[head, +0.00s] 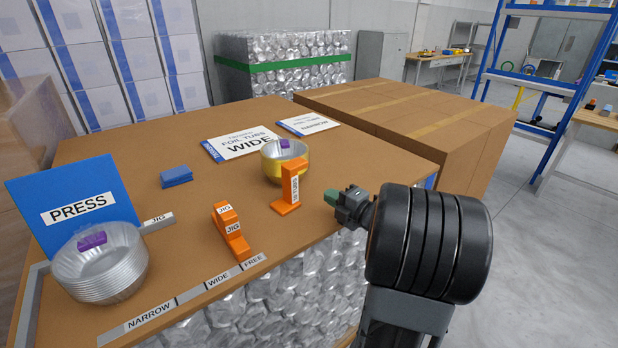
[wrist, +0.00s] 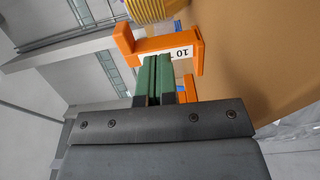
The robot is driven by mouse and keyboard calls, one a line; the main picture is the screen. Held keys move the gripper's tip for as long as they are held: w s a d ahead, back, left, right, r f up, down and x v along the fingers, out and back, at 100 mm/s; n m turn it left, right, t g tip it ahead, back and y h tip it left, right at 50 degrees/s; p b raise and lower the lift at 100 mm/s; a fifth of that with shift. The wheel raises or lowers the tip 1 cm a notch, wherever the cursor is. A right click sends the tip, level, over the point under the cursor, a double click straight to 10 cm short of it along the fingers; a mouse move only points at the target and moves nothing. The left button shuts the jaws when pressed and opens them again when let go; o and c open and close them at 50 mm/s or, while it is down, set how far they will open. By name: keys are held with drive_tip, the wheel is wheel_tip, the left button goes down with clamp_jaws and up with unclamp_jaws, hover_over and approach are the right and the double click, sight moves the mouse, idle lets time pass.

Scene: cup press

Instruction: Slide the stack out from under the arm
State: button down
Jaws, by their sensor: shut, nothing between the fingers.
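A stack of silver foil tubs (head: 98,272) stands at the front left before the blue PRESS board (head: 75,205), with a purple block (head: 91,240) in its top. A gold tub stack (head: 284,166) stands farther right, also with a purple block (head: 285,144) in it. An upright orange jig (head: 289,188) with a tub-count label stands in front of the gold stack. My gripper (head: 331,197) is shut and empty, right of that jig. In the wrist view its green fingertips (wrist: 154,72) overlap the orange jig (wrist: 150,47); contact is unclear. The gold stack's ribbed side (wrist: 152,8) shows beyond.
A stepped orange JIG piece (head: 230,232) stands near the front edge, behind the NARROW, WIDE and FREE strips (head: 217,279). Blue blocks (head: 176,177) and a FOIL TUBS WIDE sign (head: 240,144) lie farther back. The cardboard top is bare between them.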

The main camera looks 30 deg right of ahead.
drive_tip(key=shift+s+n+y, duration=0.1)
drive_tip(key=shift+n+y, duration=0.2)
drive_tip(key=shift+w, duration=0.2)
drive_tip(key=p, duration=0.1)
approach(285, 158)
drive_tip(key=f, duration=0.2)
drive_tip(key=w+f, duration=0.1)
drive_tip(key=f, duration=0.2)
drive_tip(key=shift+a, duration=0.1)
drive_tip(key=w, duration=0.1)
drive_tip(key=w+d+p, duration=0.1)
drive_tip(key=w, duration=0.1)
drive_tip(key=shift+d, duration=0.1)
drive_tip(key=shift+w+d, duration=0.35)
drive_tip(key=shift+w, duration=0.25)
